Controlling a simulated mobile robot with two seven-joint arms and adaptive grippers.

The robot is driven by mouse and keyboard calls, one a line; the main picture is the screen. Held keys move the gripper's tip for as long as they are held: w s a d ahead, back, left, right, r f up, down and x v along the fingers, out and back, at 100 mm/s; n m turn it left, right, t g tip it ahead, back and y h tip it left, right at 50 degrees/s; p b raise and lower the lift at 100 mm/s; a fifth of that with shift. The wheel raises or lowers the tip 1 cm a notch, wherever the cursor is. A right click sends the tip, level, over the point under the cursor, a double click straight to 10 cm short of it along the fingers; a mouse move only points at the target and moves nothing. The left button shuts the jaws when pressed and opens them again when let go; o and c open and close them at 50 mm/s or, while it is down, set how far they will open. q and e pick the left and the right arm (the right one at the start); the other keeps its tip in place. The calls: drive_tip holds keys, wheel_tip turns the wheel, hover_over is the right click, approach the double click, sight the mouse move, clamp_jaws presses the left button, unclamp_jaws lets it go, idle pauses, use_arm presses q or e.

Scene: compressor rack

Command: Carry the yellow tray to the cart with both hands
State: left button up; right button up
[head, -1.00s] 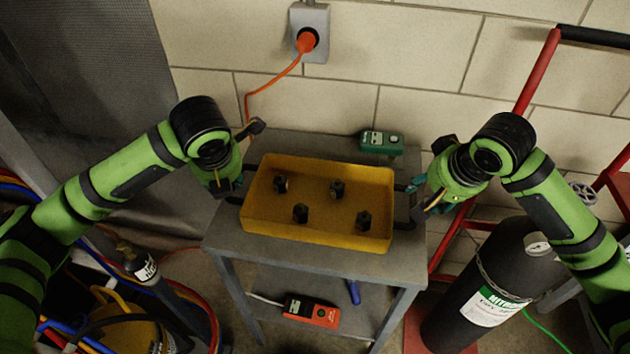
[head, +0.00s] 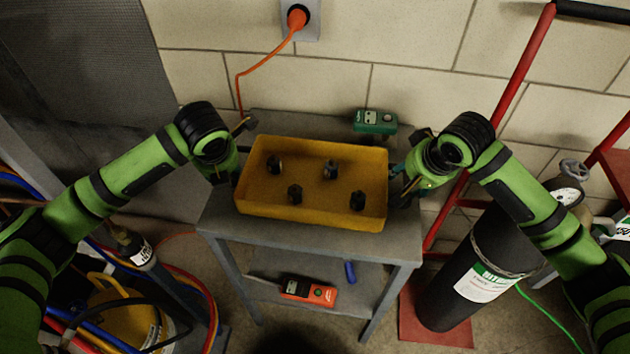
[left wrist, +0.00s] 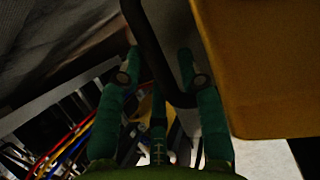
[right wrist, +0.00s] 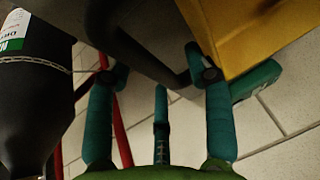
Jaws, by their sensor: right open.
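The yellow tray (head: 312,217) rests level on a grey two-level stand (head: 300,240) and holds several dark fittings. My left gripper (head: 232,178) is at its left end. In the left wrist view its fingers (left wrist: 160,68) stand apart on either side of the tray's black handle (left wrist: 160,65), with gaps. My right gripper (head: 400,184) is at the tray's right end. In the right wrist view its open fingers (right wrist: 156,76) straddle the other black handle (right wrist: 140,55). In the head view the grippers largely hide both handles. I cannot identify a separate cart.
A green device (head: 375,122) sits behind the tray on the stand. An orange meter (head: 308,291) lies on the lower shelf. A black cylinder (head: 470,285) and red hand truck (head: 515,85) stand right. Hoses and a yellow tank (head: 110,310) are at lower left.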

use_arm(q)
drive_tip(key=shift+w+f, duration=0.1)
drive_tip(key=shift+f, duration=0.15)
use_arm(e)
drive_tip(key=shift+w+f, duration=0.1)
drive_tip(key=shift+f, duration=0.1)
use_arm(q)
drive_tip(key=c, duration=0.7)
use_arm(e)
drive_tip(key=c, duration=0.7)
use_arm(q)
clamp_jaws()
use_arm(e)
clamp_jaws()
use_arm(q)
drive_tip(key=shift+r, duration=0.2)
use_arm(e)
drive_tip(key=shift+r, duration=0.2)
